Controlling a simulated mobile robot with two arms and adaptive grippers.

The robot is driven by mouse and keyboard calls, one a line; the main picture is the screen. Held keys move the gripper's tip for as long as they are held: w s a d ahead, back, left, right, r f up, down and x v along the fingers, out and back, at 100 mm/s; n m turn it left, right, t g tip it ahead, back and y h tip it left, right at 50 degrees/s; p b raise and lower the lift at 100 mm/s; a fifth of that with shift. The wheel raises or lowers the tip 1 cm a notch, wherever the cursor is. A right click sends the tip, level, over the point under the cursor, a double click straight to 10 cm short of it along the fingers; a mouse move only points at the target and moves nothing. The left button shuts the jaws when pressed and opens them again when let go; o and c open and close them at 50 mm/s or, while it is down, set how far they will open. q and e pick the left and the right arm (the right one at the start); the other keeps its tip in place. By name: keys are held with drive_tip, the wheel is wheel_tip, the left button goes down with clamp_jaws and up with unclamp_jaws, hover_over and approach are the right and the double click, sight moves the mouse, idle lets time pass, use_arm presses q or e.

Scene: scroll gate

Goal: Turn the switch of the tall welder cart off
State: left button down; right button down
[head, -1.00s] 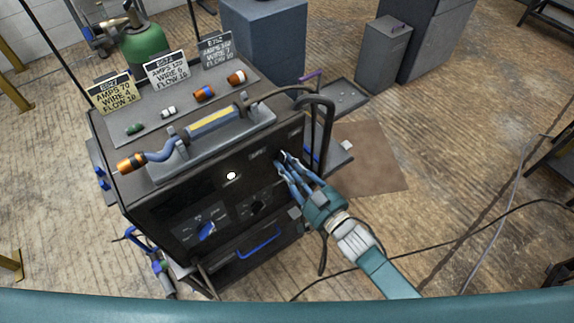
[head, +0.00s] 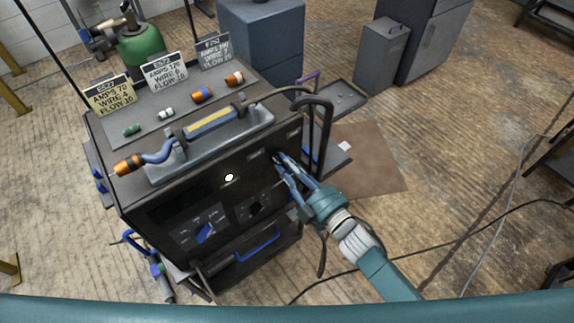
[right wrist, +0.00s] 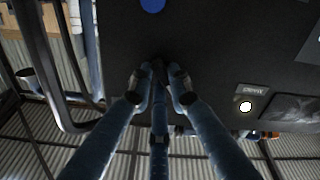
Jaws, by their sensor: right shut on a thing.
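The tall welder cart (head: 170,222) stands on the wood floor, its dark front panel facing me. My right gripper (head: 281,160) reaches the upper right of that panel. In the right wrist view the fingers of this gripper (right wrist: 158,80) are closed around a small dark switch (right wrist: 159,68) on the panel. The fingers hide most of the switch, so its position cannot be told. A round white light (head: 229,177) is lit on the panel; it also shows in the right wrist view (right wrist: 245,106). My left gripper is not in view.
The cart carries a torch (head: 140,163), label cards (head: 168,71) and small coloured parts on top. A black bent tube (head: 328,128) rises close by the gripper. A blue drawer handle (head: 257,247) and a blue lever (head: 206,232) sit lower. Floor to the right is mostly free.

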drive_tip(key=shift+n, duration=0.5)
drive_tip(key=c, duration=1.6)
unclamp_jaws()
drive_tip(key=v, duration=1.2)
